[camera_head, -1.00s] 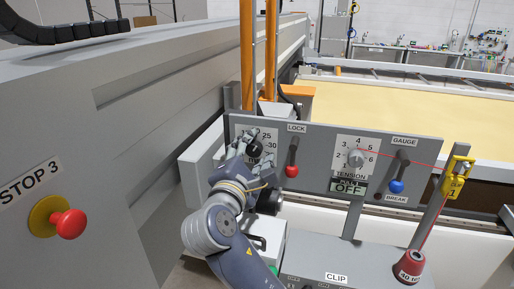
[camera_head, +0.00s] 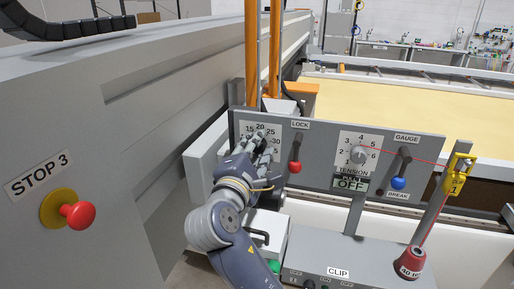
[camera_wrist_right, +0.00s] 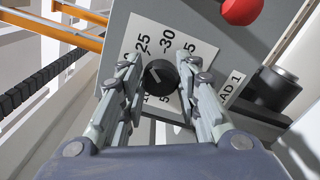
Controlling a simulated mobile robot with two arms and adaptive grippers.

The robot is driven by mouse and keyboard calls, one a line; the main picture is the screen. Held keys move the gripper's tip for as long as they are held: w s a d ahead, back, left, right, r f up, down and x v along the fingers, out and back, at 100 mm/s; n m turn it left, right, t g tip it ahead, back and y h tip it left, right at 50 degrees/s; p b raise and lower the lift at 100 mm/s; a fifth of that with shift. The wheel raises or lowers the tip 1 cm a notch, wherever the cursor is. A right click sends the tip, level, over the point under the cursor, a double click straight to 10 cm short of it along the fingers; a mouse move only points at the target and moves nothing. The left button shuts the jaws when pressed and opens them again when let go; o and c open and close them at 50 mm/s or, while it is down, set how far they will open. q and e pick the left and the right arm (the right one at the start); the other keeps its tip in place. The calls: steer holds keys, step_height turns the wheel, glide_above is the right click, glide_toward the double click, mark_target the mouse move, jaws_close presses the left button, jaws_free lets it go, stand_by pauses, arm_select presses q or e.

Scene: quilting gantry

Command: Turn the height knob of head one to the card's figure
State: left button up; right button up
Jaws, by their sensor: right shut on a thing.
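The height knob (camera_wrist_right: 160,77) is a small black knob with a pale pointer line, on a white dial card (camera_wrist_right: 185,45) of head one's grey panel. In the wrist view, my right gripper (camera_wrist_right: 158,80) has a finger on each side of the knob and is shut on it. The card shows 25 and 30; the pointer's exact reading is unclear. My left gripper is out of view.
Right of the dial on the panel are the red-tipped LOCK lever (camera_head: 295,155), the TENSION dial (camera_head: 357,155) and the blue-tipped GAUGE lever (camera_head: 400,170). A red thread runs to a yellow clip (camera_head: 458,176). A red stop button (camera_head: 77,214) is at left.

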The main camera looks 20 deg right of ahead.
steer(key=o, duration=1)
steer(key=shift+o, duration=0.4)
steer(key=shift+w+d, duration=0.1)
steer(key=shift+w, duration=0.05)
